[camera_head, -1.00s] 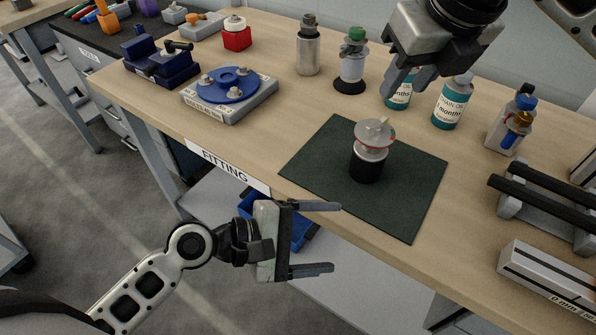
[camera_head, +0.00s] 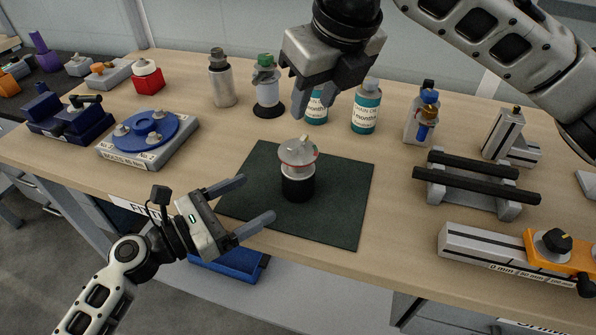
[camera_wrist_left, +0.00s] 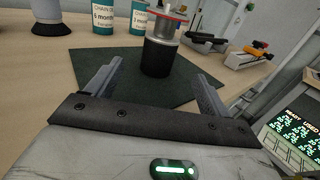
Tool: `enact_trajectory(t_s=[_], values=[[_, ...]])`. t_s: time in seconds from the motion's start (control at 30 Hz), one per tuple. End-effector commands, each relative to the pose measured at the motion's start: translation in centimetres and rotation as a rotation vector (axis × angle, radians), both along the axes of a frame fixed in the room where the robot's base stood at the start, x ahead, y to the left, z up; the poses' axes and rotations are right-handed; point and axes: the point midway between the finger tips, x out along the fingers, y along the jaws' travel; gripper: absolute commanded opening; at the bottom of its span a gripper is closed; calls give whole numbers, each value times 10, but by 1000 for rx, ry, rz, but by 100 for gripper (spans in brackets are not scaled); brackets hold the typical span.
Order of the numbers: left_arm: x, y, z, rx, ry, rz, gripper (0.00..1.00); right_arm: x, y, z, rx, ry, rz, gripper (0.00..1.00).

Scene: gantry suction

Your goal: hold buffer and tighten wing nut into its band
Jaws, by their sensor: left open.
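The buffer (camera_head: 298,186) stands upright on the dark green mat (camera_head: 338,222); it has a black base, a pale collar and a red-rimmed disc. The grey wing nut (camera_head: 297,148) sits on top; its gap to the band cannot be judged. My left gripper (camera_head: 259,199) is open and empty, at the mat's front left, its fingers pointing towards the buffer. In the left wrist view the buffer (camera_wrist_left: 158,58) shows ahead between the two fingers, apart from them; its top is cut off. My right gripper (camera_head: 297,104) is above and behind the buffer, apart from it; its jaw opening is unclear.
Two teal bottles (camera_head: 365,110), a white bottle with a green cap (camera_head: 266,85) and a metal bottle (camera_head: 222,80) stand behind the mat. A blue round fixture (camera_head: 147,130) is left. A black-railed stand (camera_head: 478,180) and a long gauge block (camera_head: 480,250) are right.

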Motion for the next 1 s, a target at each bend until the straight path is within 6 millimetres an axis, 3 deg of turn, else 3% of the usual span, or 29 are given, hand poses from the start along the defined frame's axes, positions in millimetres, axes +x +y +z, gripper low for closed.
enact_trajectory(t_s=[0.6,1.0], values=[[68,-95,1,-1,-2,-2,81,0,0,0,0,0,0,36],[78,-110,0,1,-2,0,81,0,0,0,0,0,0,36]])
